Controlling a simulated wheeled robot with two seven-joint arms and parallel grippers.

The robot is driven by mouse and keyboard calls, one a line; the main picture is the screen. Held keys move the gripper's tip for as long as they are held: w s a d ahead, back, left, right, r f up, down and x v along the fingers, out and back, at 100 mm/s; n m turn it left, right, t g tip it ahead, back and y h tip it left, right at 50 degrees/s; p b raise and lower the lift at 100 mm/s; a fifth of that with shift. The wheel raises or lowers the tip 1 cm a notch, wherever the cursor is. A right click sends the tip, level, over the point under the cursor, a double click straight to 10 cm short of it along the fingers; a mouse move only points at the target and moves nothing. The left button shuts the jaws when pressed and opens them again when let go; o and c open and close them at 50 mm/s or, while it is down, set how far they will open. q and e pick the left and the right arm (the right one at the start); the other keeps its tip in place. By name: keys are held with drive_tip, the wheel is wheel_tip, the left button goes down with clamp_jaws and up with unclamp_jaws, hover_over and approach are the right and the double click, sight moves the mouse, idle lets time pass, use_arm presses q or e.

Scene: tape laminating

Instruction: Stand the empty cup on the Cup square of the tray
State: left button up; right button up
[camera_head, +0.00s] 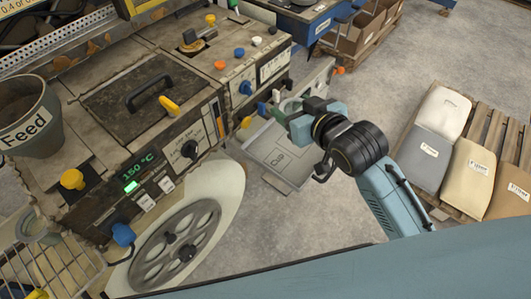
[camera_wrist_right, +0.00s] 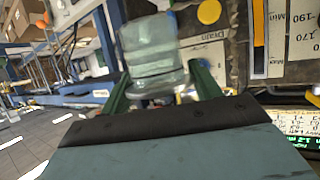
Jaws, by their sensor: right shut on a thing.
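The clear, greenish cup (camera_wrist_right: 152,52) is between the two green fingers of my right gripper (camera_wrist_right: 157,78) in the right wrist view. The fingers are shut on it. In the head view, the cup (camera_head: 291,105) is partly hidden by my right gripper (camera_head: 283,112), above the far end of the grey tray (camera_head: 290,181). The Cup square (camera_head: 277,157) is a marked outline on the tray, bare and nearer than the held cup. I cannot tell whether the cup touches the tray. My left gripper is not in view.
The laminating machine (camera_head: 150,85), with knobs and a lid handle, fills the left, with a Feed bucket (camera_head: 30,118) and a large wheel (camera_head: 175,243). A pallet with sacks (camera_head: 440,115) stands at the right. Floor between tray and pallet is clear.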

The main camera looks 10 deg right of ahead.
wheel_tip(320, 180, down, 5)
drive_tip(key=w+a+n+g+y+b, duration=0.1)
drive_tip(key=a+n+y, duration=0.1)
drive_tip(key=n+y, duration=0.1)
drive_tip(key=b, duration=0.2)
hover_over(277, 159)
wheel_tip(277, 159, down, 6)
wheel_tip(277, 159, down, 4)
drive_tip(key=shift+f+b, duration=0.1)
drive_tip(key=shift+b, duration=0.3)
drive_tip(key=shift+f, duration=0.3)
drive_tip(key=o, duration=1)
drive_tip(key=shift+c, duration=0.2)
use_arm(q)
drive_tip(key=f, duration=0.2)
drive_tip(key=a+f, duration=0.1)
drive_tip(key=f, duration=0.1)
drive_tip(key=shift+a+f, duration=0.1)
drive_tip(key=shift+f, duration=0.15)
use_arm(e)
drive_tip(key=shift+o, duration=0.2)
